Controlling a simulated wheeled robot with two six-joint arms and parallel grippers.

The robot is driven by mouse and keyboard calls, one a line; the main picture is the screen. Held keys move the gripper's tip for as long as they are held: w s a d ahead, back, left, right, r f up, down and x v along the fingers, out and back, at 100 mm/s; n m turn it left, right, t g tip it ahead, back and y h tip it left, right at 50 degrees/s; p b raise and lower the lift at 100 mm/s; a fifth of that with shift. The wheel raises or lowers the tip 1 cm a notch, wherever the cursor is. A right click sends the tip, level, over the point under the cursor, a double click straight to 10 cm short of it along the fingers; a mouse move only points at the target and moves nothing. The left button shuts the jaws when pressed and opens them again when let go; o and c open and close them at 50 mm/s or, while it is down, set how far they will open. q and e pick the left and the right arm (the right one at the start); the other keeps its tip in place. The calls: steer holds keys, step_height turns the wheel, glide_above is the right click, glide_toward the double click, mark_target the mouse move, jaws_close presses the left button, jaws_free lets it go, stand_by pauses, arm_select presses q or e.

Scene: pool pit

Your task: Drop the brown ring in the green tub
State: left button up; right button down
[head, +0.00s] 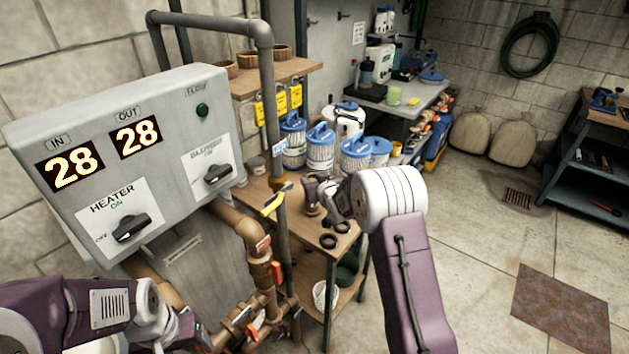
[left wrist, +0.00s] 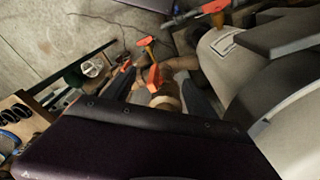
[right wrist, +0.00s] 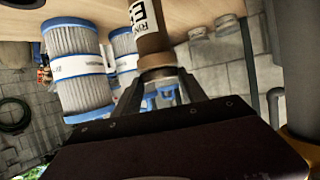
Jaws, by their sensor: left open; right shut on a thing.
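In the head view the brown ring (head: 311,193) is partly hidden by the gripper. The green tub (head: 347,271) stands on the level below the bench top, partly covered by it; it also shows in the left wrist view (left wrist: 74,77). My left gripper (head: 190,331) is open and empty by the pipes.
A white tub (head: 325,294) stands beside the green one. Blue-and-white filter cartridges (head: 320,148) stand behind. A grey upright pipe (head: 283,225) and red-handled valves (head: 276,272) are left of the bench.

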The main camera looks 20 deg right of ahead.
steer(key=shift+f, duration=0.25)
steer(key=c, duration=0.6)
jaws_free()
steer(key=shift+c, duration=0.2)
steer(key=shift+r, duration=0.1)
steer(key=shift+r+p, duration=0.1)
steer(key=shift+p, duration=0.2)
steer(key=b+v, duration=0.2)
steer(key=v, duration=0.6)
steer(key=s+f+g, duration=0.3)
steer(key=s+g, duration=0.1)
steer(key=s, duration=0.6)
steer(key=s+a+f+g, duration=0.1)
steer(key=s+f+g, duration=0.3)
steer(key=s, duration=0.7)
steer(key=s+a+f+g, duration=0.1)
steer(key=s+f+g, duration=0.3)
steer(key=s, duration=0.6)
steer(key=shift+s+a+m, duration=0.15)
steer(key=shift+s+m, duration=0.15)
steer(key=shift+o, duration=0.6)
steer(key=shift+s, duration=0.15)
